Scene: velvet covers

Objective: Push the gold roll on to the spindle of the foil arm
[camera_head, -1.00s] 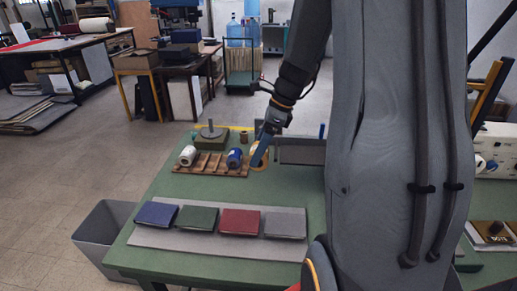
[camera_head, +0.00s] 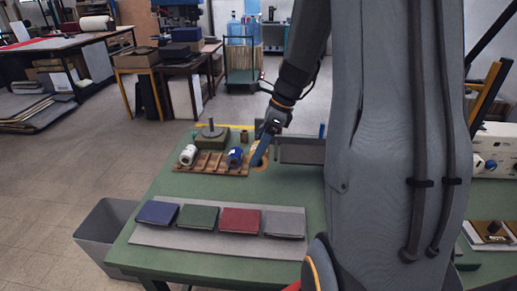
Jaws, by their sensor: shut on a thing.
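The gold roll (camera_head: 265,160) shows as a small gold-orange patch at the right end of a wooden rack. My gripper (camera_head: 257,158) points down at it with its blue fingers and is shut on it. The fingers cover much of the roll, so I cannot tell whether it touches the table. The foil arm and its spindle cannot be made out; my own arm hides much of the right side.
The wooden rack (camera_head: 210,169) holds a white roll (camera_head: 188,154) and a blue roll (camera_head: 235,157). Blue, green, red and grey covers lie in front on a grey board (camera_head: 160,236). A grey bin (camera_head: 100,232) stands left.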

